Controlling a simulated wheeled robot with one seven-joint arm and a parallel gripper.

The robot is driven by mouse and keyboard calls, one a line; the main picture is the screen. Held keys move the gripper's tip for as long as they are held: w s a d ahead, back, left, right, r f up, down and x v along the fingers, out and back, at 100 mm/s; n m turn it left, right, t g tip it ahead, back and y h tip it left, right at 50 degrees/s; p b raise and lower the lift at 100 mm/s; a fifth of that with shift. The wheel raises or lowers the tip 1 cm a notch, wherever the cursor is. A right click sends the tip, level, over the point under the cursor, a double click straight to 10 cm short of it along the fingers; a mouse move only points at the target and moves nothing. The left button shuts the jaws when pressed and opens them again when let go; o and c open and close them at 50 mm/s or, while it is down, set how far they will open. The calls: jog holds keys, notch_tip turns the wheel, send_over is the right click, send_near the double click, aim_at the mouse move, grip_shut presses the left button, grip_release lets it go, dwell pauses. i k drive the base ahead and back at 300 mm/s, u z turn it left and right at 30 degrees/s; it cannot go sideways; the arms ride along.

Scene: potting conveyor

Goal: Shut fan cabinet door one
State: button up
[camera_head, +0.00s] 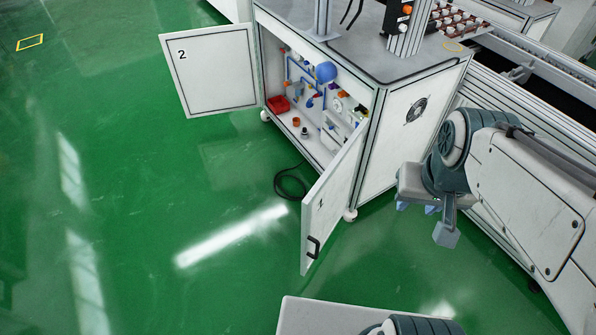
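Fan cabinet door one (336,198) is the right-hand door of the cabinet. It stands swung open toward the front, with a faint mark like a 1 and a black handle (313,247) near its free edge. The cabinet (392,150) has a round fan grille (416,110) on its right side panel. My gripper (418,208) hangs to the right of the door, apart from it, with bluish finger parts pointing down. It holds nothing that I can see. Its fingers are small and partly hidden, so I cannot tell their opening.
The left door (212,70), marked 2, also stands wide open. Inside the cabinet are pipes, a blue ball and a red tray (278,104). A black cable coil (291,184) lies on the green floor between the doors. A conveyor frame (500,95) runs at right. The left floor is clear.

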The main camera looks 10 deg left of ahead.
aim_at(326, 203)
jog(key=u, duration=0.35)
jog(key=i, duration=0.5)
jog(key=z, duration=1.7)
jog(key=k, duration=0.55)
jog(key=u, duration=1.5)
